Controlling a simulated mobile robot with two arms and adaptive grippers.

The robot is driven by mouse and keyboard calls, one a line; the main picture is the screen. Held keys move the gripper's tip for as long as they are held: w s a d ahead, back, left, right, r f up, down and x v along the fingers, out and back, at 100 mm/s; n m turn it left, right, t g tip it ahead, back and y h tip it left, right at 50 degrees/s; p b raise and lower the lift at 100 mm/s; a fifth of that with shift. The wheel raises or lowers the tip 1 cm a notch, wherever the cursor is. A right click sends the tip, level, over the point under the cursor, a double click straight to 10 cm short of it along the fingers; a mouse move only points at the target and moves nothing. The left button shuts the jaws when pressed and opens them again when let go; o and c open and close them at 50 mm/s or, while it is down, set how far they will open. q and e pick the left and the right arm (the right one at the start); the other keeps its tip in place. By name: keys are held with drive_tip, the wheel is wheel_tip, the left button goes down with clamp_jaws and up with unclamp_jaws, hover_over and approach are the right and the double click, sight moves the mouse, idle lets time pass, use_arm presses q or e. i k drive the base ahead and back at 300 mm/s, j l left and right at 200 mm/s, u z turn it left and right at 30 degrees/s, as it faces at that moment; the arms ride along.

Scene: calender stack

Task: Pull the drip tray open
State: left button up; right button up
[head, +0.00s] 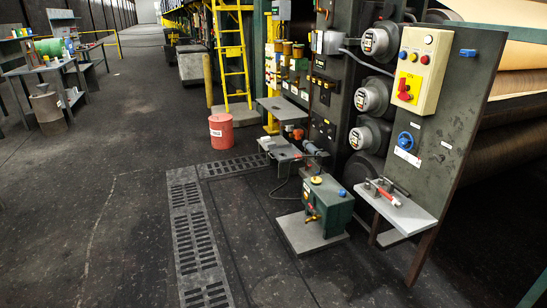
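I cannot tell for certain which part is the drip tray. A dark green box (327,203) with a yellow cap on top and a small brass tap on its front stands at the lower middle. Under it is a flat grey slab (298,236) on the floor, reaching out past the box. A grey shelf (408,218) on the machine's end panel at the right carries a red-handled tool (384,194). Another grey plate (390,238) shows partly below that shelf. Neither of my grippers is in view.
A dark end panel (455,120) with a control box (421,70) and blue handwheel (405,140) rises at the right. A red bucket (221,132) and floor grating (193,235) lie left of the machine. A cluttered bench (50,68) stands far left. The aisle floor is clear.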

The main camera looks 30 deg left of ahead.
sight(285, 153)
drive_tip(key=i+j+u, duration=0.6)
drive_tip(key=i+j, duration=0.15)
drive_tip(key=i+j+u, duration=0.25)
drive_tip(key=i, duration=0.3)
drive_tip(key=i+j+u, duration=0.1)
drive_tip(key=i+u, duration=0.2)
drive_tip(key=i, duration=0.15)
drive_tip(key=i+u, duration=0.3)
drive_tip(key=i, duration=0.2)
drive_tip(key=i+u, duration=0.2)
drive_tip(key=i, duration=1.55)
